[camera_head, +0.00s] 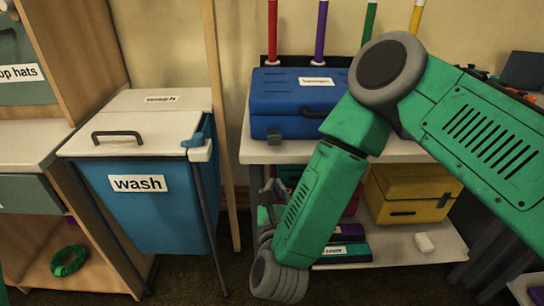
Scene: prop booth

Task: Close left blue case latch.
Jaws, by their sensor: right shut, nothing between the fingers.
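The blue case (300,88) sits on the white top of a shelf unit, with its lid down and a white label on top. Its left latch (274,134) is a small grey piece at the lower left of the case front. I cannot tell whether it is fastened. A dark handle shows at the middle of the front. My green right arm covers the case's right end. My right gripper (270,190) is shut and empty, below the left latch and apart from it, in front of the shelf. It is partly hidden by my forearm. My left gripper is out of view.
A blue wash bin (150,205) with a white lid stands left of the shelf. A yellow case (412,190) and a white block (425,243) are on the lower shelf. Several coloured poles stand behind the blue case. A green ring (69,260) lies at the lower left.

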